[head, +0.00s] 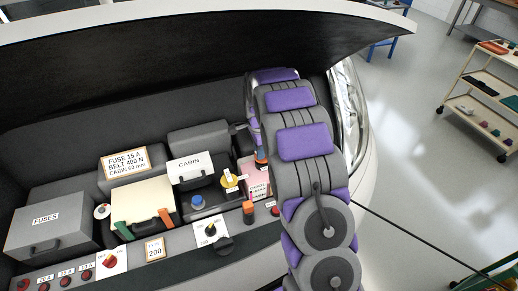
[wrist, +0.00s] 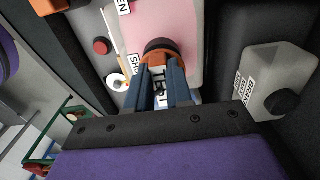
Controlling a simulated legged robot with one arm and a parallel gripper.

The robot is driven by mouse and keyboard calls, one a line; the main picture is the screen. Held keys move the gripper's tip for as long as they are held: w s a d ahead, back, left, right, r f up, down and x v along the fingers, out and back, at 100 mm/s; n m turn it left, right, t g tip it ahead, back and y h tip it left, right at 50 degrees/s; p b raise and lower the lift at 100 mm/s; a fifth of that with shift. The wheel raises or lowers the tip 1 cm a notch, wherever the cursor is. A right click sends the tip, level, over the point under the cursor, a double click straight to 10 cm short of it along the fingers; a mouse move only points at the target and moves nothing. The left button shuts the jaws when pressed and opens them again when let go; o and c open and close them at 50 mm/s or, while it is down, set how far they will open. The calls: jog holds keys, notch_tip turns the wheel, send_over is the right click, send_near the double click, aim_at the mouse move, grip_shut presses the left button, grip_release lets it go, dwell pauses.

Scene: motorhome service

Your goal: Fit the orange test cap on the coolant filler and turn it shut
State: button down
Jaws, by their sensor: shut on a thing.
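The orange test cap (wrist: 160,55) is between the fingertips of my gripper (wrist: 162,72) in the wrist view, and the blue fingers are shut on it. A white tag reading TEST shows between the fingers. The cap is over the pink coolant tank (wrist: 183,18), which has OPEN and SHUT labels near its edge. A dark round rim shows at the cap's far side. The filler is hidden, so I cannot tell whether the cap is seated. In the head view, my gripper (head: 261,158) is at the pink tank (head: 247,165), partly hidden by my arm.
A pale brake fluid reservoir (wrist: 262,70) with a black cap stands right of my gripper. A red knob (wrist: 101,46) is to the left. The yellow cap (head: 230,181) and cabin filter box (head: 190,170) crowd the bay. The raised hood (head: 200,45) hangs above.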

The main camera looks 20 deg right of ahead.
jog(key=shift+f, duration=0.9)
jog(key=c, duration=0.9)
grip_release()
jog(key=shift+c, duration=0.2)
